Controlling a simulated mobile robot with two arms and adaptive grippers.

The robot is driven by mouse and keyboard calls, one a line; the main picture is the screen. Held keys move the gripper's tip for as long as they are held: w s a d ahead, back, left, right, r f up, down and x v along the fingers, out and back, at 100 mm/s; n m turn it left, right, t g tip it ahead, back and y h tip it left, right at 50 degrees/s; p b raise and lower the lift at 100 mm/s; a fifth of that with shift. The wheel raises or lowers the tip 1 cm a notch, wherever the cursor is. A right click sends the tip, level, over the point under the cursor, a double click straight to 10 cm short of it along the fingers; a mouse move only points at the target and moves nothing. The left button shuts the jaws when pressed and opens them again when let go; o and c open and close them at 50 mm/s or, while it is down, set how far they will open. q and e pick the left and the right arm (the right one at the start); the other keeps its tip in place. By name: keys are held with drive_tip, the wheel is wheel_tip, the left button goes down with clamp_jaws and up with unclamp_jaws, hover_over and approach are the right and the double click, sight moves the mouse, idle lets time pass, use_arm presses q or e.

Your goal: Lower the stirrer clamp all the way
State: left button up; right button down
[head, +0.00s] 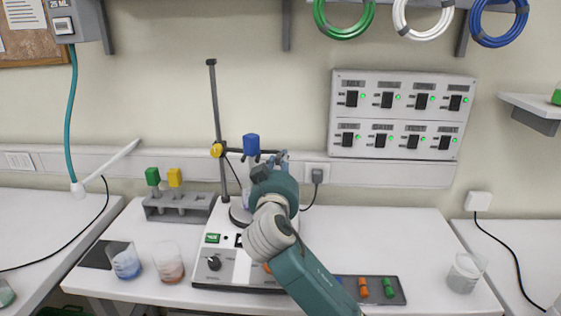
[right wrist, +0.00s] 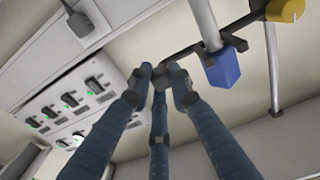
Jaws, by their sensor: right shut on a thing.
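The stirrer clamp (head: 236,151) is a dark bar on an upright metal pole (head: 215,110), with a yellow knob (head: 216,150) at the pole. It sits around the lower middle of the pole, above the stirrer base (head: 222,262). The clamp carries a blue-topped piece (head: 251,144), which also shows in the right wrist view (right wrist: 222,68). My right gripper (head: 283,158) is at the clamp's right end. In the right wrist view its fingers (right wrist: 160,76) are closed around the bar's dark end. My right forearm hides part of the stirrer base. My left gripper is out of view.
A grey rack (head: 180,210) with green- and yellow-capped tubes stands left of the stirrer. Beakers (head: 169,264) are at the front left, another (head: 463,273) at the right. A dark tray (head: 345,282) holds coloured pieces. A switch panel (head: 402,117) is on the wall.

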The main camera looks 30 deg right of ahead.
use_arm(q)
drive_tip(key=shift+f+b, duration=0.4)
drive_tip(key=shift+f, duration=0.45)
use_arm(e)
wheel_tip(320, 180, down, 2)
drive_tip(key=shift+a+f, duration=0.1)
drive_tip(key=shift+a, duration=0.05)
drive_tip(key=c, duration=1.6)
unclamp_jaws()
drive_tip(key=shift+c, duration=0.2)
drive_tip(key=v, duration=1.2)
drive_tip(key=shift+a, duration=0.1)
